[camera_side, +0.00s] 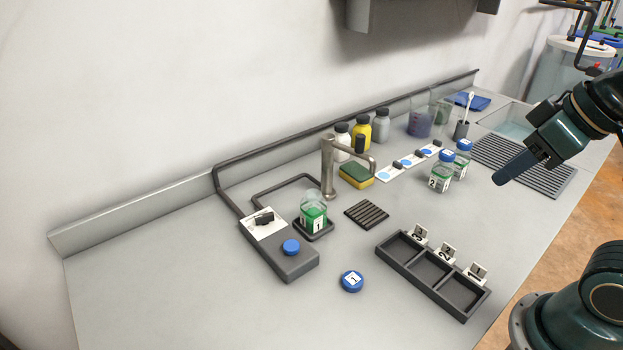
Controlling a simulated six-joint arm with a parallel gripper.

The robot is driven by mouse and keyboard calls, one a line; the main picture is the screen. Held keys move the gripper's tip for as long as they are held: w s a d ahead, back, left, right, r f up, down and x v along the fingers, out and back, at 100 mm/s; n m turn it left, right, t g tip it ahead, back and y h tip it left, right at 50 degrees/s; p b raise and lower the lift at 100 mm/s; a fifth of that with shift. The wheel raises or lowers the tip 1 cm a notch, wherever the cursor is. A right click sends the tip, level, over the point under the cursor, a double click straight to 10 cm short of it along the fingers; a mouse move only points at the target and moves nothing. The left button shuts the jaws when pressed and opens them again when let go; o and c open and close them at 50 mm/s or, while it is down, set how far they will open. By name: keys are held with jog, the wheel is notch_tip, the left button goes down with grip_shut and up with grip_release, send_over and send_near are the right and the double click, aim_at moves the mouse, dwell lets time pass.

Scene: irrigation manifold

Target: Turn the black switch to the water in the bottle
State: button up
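The black switch (264,217) sits on a white plate at the back of a grey control box (296,265), left of centre. A blue round button (291,247) is at the front of that box. An uncapped bottle marked 1 (313,213), with a green label, stands upright on a small dark pad beside the box. A metal tap (328,170) stands behind it. I cannot tell the water level in the bottle. My gripper (501,179) is at the right, above the counter and far from the switch. Its fingers are too small and dark to tell open from shut.
A blue cap marked 1 (352,281) lies in front. A three-compartment tray (408,265) is empty. Two blue-capped bottles, one marked 2 (440,178), stand near my gripper. The front left counter is clear.

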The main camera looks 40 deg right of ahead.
jog(key=w+a+r+n+g, duration=0.1)
jog(key=w+r+n, duration=0.1)
jog(key=w, duration=0.3)
jog(key=w+a+r+n, duration=0.2)
jog(key=w+r, duration=0.1)
jog(key=w, duration=0.2)
jog(key=n+g, duration=0.5)
jog(key=n, duration=0.6)
send_over(267, 214)
notch_tip(267, 214, down, 13)
jog(key=shift+f, duration=0.15)
jog(key=shift+f, duration=0.15)
jog(key=shift+f, duration=6.75)
grip_shut()
